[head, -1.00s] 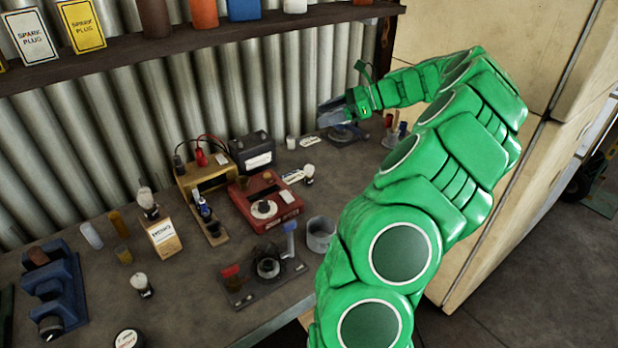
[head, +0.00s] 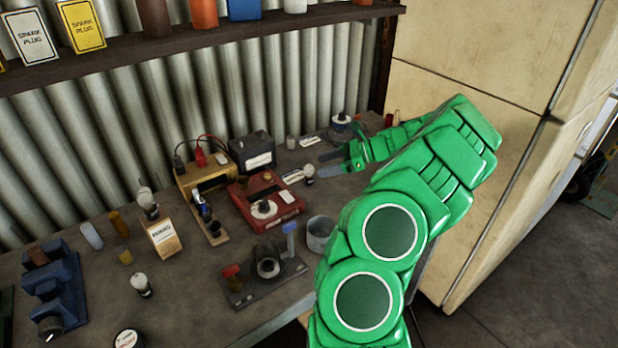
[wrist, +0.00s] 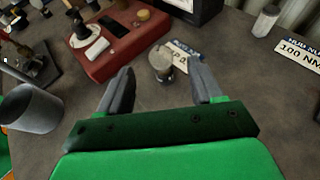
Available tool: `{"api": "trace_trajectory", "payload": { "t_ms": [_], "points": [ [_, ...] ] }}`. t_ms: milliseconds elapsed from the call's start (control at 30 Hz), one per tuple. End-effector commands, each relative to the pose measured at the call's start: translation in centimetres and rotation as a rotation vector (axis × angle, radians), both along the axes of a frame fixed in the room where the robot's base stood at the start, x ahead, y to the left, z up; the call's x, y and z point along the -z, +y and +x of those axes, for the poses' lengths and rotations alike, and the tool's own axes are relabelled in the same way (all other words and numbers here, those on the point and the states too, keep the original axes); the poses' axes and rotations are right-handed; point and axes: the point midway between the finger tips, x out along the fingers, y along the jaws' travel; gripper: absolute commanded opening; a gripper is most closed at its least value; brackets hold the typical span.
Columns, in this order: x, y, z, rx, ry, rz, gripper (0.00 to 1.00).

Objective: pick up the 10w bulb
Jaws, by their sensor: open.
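A small bulb (head: 308,171) with a pale glass and a grey-brown base stands on the bench, right of the red device. It also shows in the wrist view (wrist: 161,66), in front of a white label card (wrist: 184,60) whose text is partly hidden. No wattage is readable on it. My gripper (head: 326,164) is open and empty, just right of this bulb; in the wrist view its two fingers (wrist: 161,78) point toward it, one to each side. Other bulbs stand at the left, one (head: 141,285) on the bench and one (head: 147,203) by a carton.
The red device (head: 265,200) stands close left of the bulb, with a black battery (head: 252,152) behind it. A grey cup (head: 320,234) stands nearer the front edge. A round-based item (head: 341,128) is behind my gripper. A tall cream cabinet (head: 470,60) bounds the right.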

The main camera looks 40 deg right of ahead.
Motion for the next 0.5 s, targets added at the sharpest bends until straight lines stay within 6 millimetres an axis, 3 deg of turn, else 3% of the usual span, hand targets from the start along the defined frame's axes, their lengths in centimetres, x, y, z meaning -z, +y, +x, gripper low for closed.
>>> {"api": "trace_trajectory", "payload": {
  "t_ms": [500],
  "points": [
    [1.6,3.1,2.4,-0.003,0.002,0.003,0.66]
  ]
}}
